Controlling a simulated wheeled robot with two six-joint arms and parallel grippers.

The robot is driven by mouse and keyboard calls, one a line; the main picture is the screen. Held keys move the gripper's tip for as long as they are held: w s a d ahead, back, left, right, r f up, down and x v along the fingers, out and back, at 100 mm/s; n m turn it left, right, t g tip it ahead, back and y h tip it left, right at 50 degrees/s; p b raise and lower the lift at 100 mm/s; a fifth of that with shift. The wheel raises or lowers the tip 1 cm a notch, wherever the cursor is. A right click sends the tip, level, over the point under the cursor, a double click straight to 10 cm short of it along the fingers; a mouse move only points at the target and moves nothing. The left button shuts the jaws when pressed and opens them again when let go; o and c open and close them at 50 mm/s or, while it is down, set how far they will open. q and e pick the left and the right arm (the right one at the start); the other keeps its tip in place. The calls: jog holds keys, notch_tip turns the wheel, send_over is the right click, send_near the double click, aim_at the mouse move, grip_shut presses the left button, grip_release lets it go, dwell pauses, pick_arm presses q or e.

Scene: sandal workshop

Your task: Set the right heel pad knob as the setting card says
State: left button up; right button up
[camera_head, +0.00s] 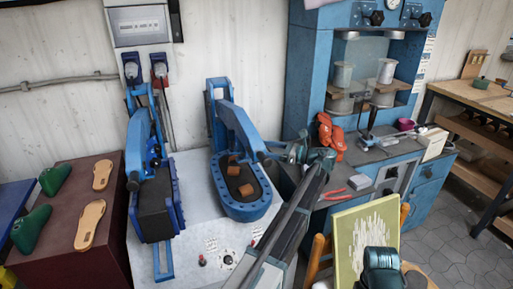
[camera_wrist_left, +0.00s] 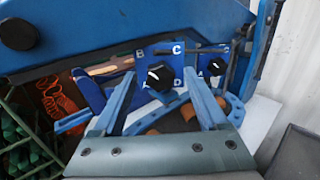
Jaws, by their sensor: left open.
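In the left wrist view, two black dial knobs with white pointer marks sit on blue plates: a left one (camera_wrist_left: 160,77) with letters A, B, C and D around it, and a right one (camera_wrist_left: 217,67) with an A beside it. The left one's pointer leans to the upper left. I cannot tell which is the right heel pad knob. My left gripper (camera_wrist_left: 161,82) is open and empty, its fingertips on either side of the left knob in the picture; contact cannot be told. In the head view it is near the blue press (camera_head: 228,130). I cannot make out a setting card.
Brown blocks (camera_head: 246,190) lie in the press's oval blue tray (camera_head: 222,185). A second blue press (camera_head: 150,180) stands left of it. Soles (camera_head: 90,225) and green lasts (camera_head: 32,228) lie on a dark red table.

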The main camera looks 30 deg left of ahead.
pick_arm(q)
jog(key=shift+s+a, duration=0.15)
jog(key=shift+a, duration=0.55)
jog(key=shift+s+a, duration=0.1)
jog(key=shift+a, duration=0.55)
grip_shut()
